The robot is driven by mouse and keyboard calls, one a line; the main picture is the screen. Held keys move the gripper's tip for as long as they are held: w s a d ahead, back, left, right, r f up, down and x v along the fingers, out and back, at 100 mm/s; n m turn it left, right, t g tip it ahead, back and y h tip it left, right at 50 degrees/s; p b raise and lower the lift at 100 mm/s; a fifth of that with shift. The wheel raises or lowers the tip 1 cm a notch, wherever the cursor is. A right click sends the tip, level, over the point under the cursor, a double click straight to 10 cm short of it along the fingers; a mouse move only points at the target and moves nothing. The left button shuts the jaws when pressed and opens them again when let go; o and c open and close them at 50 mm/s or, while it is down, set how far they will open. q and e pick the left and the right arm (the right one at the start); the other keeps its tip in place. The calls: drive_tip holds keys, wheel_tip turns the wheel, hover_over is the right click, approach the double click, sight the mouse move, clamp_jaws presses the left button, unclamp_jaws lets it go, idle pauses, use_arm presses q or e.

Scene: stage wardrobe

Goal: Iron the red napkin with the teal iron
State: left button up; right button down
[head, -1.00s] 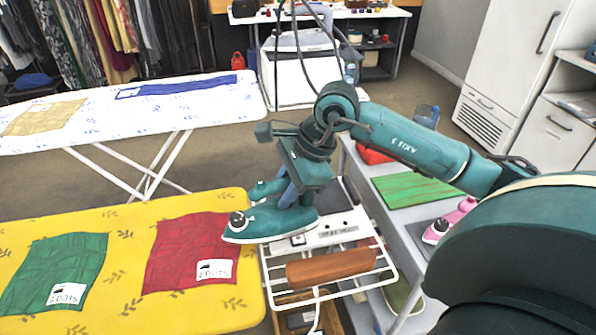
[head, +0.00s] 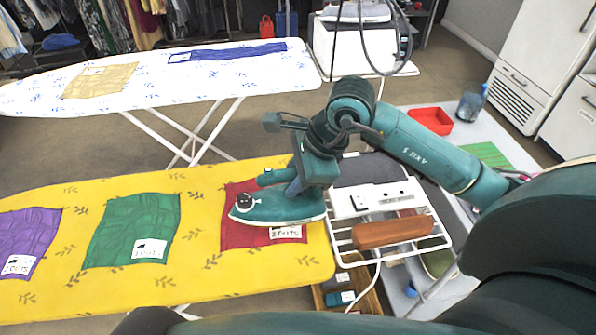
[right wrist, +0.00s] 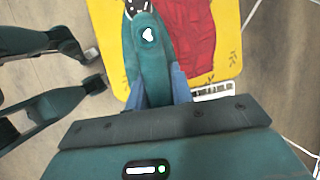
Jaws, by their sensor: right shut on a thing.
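The teal iron (head: 278,206) is held flat over the red napkin (head: 236,237), its tip toward the napkin's left side. I cannot tell whether its soleplate touches the cloth. The red napkin lies on the yellow ironing board (head: 215,275), near its right end; the iron hides much of its middle. My right gripper (head: 292,186) is shut on the iron's handle from above. In the right wrist view the iron (right wrist: 148,55) points up the picture, with the red napkin (right wrist: 190,35) to its right.
A green napkin (head: 133,228) and a purple napkin (head: 28,235) lie further left on the board. A wire rack (head: 440,245) with a brown wooden piece (head: 393,233) adjoins the right end. A white ironing board (head: 130,88) stands behind.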

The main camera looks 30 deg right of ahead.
sight(299, 194)
drive_tip(key=shift+f, duration=0.3)
wheel_tip(299, 194, down, 5)
drive_tip(key=b, duration=0.3)
drive_tip(key=shift+r, duration=0.1)
drive_tip(key=shift+f+b, duration=0.4)
drive_tip(key=shift+f, duration=0.1)
use_arm(q)
drive_tip(key=shift+w+d+f+m+t+h, duration=0.15)
drive_tip(key=shift+d+h, duration=0.1)
drive_tip(key=shift+d, duration=0.2)
drive_tip(key=shift+w+d+r+m+t+h, duration=0.15)
drive_tip(key=shift+d+h, duration=0.1)
drive_tip(key=shift+d, duration=0.15)
drive_tip(key=shift+s, duration=0.1)
drive_tip(key=shift+a+f, duration=0.1)
